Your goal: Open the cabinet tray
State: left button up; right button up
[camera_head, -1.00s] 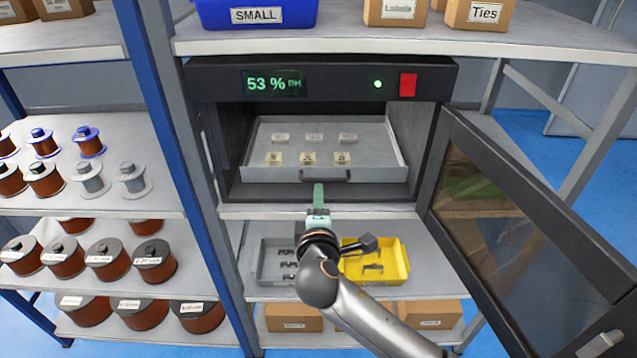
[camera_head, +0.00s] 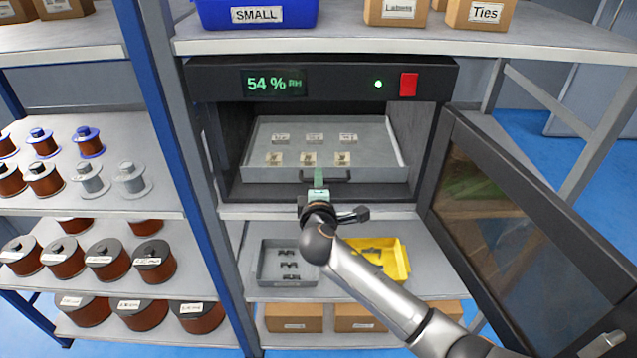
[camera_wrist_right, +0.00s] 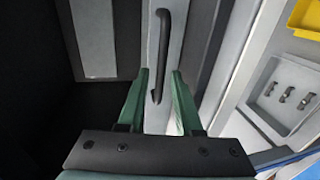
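The dry cabinet (camera_head: 340,84) stands on the middle shelf with its dark glass door (camera_head: 520,230) swung open to the right. Inside is a grey tray (camera_head: 385,173) holding several small labelled pieces. A black bar handle (camera_head: 340,179) is on the tray's front. My right gripper (camera_head: 318,180) reaches the handle from below in the head view. In the right wrist view, its green fingers (camera_wrist_right: 161,75) are open and apart, with the handle (camera_wrist_right: 163,45) lying between them; contact cannot be told. My left gripper is out of view.
Below the cabinet, a grey bin (camera_head: 268,272) and a yellow bin (camera_head: 399,262) hold small parts. Wire spools (camera_head: 105,262) fill the left shelves. A blue post (camera_head: 180,150) stands left of the cabinet. The open door bounds the right side.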

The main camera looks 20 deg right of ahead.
grip_shut()
dwell(1.1)
